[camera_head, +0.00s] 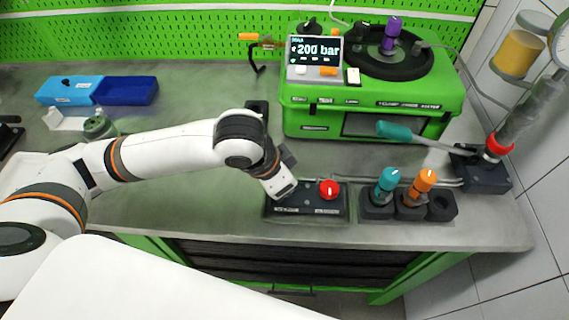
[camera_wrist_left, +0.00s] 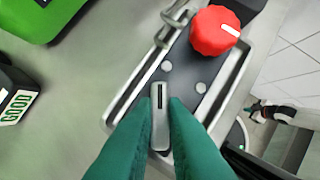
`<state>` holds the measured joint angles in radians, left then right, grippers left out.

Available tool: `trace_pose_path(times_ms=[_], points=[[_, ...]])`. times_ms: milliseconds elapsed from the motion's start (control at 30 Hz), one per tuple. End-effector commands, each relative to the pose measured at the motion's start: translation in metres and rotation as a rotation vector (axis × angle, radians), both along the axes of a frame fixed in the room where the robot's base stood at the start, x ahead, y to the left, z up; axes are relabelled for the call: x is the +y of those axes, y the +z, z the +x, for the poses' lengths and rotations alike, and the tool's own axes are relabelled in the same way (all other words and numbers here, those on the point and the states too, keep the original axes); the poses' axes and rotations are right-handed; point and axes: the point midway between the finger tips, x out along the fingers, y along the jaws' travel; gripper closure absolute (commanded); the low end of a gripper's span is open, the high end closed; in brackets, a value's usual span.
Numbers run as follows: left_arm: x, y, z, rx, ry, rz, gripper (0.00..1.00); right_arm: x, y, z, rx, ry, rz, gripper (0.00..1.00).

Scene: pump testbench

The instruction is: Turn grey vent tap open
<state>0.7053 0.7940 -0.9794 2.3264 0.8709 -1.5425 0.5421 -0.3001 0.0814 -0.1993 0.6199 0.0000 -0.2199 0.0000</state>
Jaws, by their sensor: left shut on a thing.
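The grey vent tap (camera_wrist_left: 160,118) is a narrow grey handle with a dark line on its top, standing on a dark panel in a shallow metal tray. My left gripper (camera_wrist_left: 166,120) is shut on it, one teal finger on each side. The tap's line runs along the length of the fingers in the wrist view. In the head view my left gripper (camera_head: 284,192) reaches down to the left part of the dark panel (camera_head: 318,201) and hides the tap. My right gripper is in neither view.
A red knob (camera_head: 330,189) with a white mark stands on the same panel; it also shows in the wrist view (camera_wrist_left: 215,30). Teal (camera_head: 389,178) and orange (camera_head: 425,180) knobs stand in black holders to the right. A green pump unit (camera_head: 300,118) with a "200 bar" display stands behind.

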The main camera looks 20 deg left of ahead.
Motion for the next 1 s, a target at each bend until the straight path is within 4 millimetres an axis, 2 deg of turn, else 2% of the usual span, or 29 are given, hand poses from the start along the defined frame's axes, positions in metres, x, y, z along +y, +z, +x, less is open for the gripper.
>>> trace_pose_path(times_ms=[33, 600, 800, 1000], points=[[-0.001, 0.009, -0.002, 0.006, 0.043, -0.001, 1.00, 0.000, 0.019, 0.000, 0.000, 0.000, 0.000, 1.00], [-0.005, 0.008, -0.003, 0.007, 0.586, -0.001, 1.00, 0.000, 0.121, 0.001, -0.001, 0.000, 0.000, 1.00], [-0.006, 0.006, -0.003, 0.006, 0.755, 0.000, 1.00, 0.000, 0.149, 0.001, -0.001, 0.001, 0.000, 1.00], [-0.006, 0.004, -0.002, 0.004, 0.882, 0.000, 1.00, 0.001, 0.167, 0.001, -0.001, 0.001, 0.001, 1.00]])
